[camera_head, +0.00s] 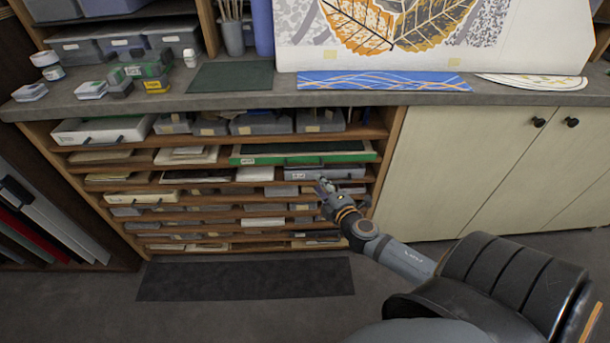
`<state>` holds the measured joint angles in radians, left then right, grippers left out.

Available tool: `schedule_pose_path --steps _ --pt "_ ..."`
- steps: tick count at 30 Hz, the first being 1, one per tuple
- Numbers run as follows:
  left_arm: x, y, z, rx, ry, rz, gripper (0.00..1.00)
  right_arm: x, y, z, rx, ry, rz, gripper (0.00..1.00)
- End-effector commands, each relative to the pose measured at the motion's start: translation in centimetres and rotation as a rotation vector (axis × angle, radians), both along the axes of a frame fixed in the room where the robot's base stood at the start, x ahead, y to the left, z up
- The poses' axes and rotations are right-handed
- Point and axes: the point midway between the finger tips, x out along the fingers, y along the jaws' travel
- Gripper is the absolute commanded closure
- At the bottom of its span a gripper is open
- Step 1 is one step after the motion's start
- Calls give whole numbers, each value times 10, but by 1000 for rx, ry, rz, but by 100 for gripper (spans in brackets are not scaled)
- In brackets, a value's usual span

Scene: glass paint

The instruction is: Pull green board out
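The green board (301,159) lies flat in an upper slot of the wooden shelf rack, right of the middle. Its green front edge with a small white label sticks out a little past the shelf edge. My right gripper (325,187) is just below and in front of the board's right half, close to a grey labelled drawer (318,173). It looks small and dark there, and I cannot tell whether its fingers are open or touch anything. My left gripper is not in view.
The grey counter (290,96) above the rack holds a green mat (232,76), small boxes and a leaf picture (400,28). A white tray (100,130) sticks out at upper left. Pale cabinet doors (462,165) stand at right. A dark mat (245,279) lies on the floor.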

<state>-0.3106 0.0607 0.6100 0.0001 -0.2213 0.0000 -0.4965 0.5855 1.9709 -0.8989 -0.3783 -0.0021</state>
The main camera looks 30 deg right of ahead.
Motion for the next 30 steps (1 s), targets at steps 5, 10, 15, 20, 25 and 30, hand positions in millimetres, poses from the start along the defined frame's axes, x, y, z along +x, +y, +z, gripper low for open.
schedule_pose_path --steps 5,10,15,20,25,30 --pt "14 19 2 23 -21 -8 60 2 5 11 -19 -20 15 66" --pt "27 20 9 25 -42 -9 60 22 1 9 -12 -22 10 66" --pt "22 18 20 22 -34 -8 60 59 -4 4 -11 -21 11 66" --pt "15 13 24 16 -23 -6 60 87 -9 -4 -12 -19 11 66" --pt "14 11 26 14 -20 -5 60 101 -10 -8 -14 -18 14 66" --pt "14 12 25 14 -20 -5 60 104 -10 -9 -14 -18 15 66"
